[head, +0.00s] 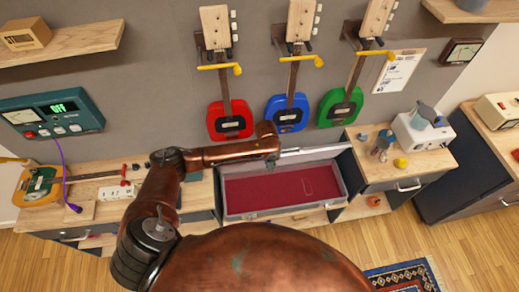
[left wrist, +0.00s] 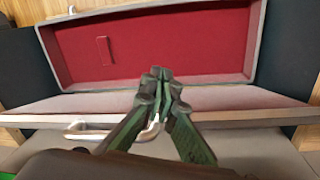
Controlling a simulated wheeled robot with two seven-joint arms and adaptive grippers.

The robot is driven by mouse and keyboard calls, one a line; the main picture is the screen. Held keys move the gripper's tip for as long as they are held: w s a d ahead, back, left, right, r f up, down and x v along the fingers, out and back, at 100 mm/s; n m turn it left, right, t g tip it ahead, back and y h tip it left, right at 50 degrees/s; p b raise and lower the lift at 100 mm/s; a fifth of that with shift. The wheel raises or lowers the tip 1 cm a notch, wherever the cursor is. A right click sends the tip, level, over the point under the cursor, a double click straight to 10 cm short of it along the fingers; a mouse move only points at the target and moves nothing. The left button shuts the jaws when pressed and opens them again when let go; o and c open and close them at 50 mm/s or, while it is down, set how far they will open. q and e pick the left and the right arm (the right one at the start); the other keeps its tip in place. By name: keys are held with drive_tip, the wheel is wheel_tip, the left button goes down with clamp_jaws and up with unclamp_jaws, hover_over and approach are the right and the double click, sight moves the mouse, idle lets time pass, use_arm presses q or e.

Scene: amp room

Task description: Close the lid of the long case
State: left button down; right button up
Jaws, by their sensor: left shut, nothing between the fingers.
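The long grey case (head: 287,212) stands open on the low shelf in the middle of the head view, with its dark red lining facing up. Its lid (head: 317,153) is raised at the back, by the wall. My left gripper (head: 271,164) is above the back edge of the case, near the lid; contact cannot be told. In the left wrist view, the shut, empty green-and-black fingers (left wrist: 161,74) point toward the case's red interior (left wrist: 190,48). A pale lid panel (left wrist: 235,101) crosses behind the fingers, and a metal handle (left wrist: 88,132) shows nearby. My right gripper is not in view.
Red (head: 230,120), blue (head: 287,112) and green (head: 340,107) guitars hang above the case. An orange guitar (head: 38,187) lies on the left bench. The right cabinet holds a white device (head: 422,130) and small items. My copper body covers the lower middle.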

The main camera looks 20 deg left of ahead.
use_arm(q)
drive_tip(key=w+a+r+n+y, duration=0.1)
drive_tip(key=w+a+r+n, duration=0.3)
drive_tip(key=w+a+r, duration=0.4)
drive_tip(key=f, duration=0.3)
drive_tip(key=a+f, duration=0.1)
drive_tip(key=f, duration=0.5)
drive_tip(key=shift+a+f, duration=0.25)
drive_tip(key=shift+f, duration=0.5)
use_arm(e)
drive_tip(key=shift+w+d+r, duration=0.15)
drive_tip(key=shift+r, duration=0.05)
